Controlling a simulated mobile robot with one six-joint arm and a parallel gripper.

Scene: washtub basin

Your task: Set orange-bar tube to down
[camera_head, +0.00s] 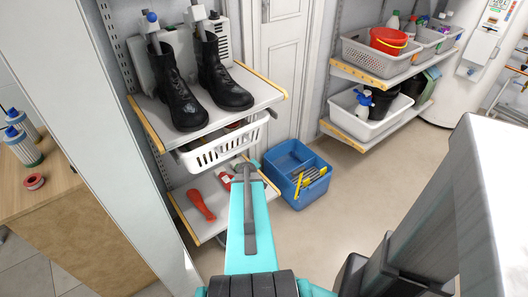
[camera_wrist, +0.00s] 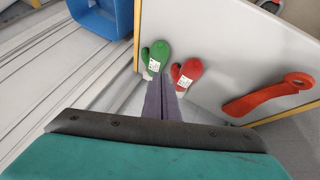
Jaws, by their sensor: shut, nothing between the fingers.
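Two black boots stand on the upper left shelf, the left boot (camera_head: 180,105) and the right boot (camera_head: 222,80). A grey tube with a blue ball (camera_head: 151,17) rises from the left boot, and a second grey tube (camera_head: 198,14) rises from the right boot. The second tube's top is at the frame edge. I cannot make out an orange bar on either. My gripper (camera_head: 247,168) is shut and empty, low in front of the lower shelf and well apart from the boots. In the wrist view my gripper (camera_wrist: 160,88) points at two mitts.
The lower shelf (camera_head: 205,228) holds a red-orange tool (camera_head: 201,205), a red mitt (camera_wrist: 187,73) and a green mitt (camera_wrist: 156,57). A white basket (camera_head: 222,148) hangs above it. A blue crate (camera_head: 292,160) stands on the floor to the right. Floor is clear further right.

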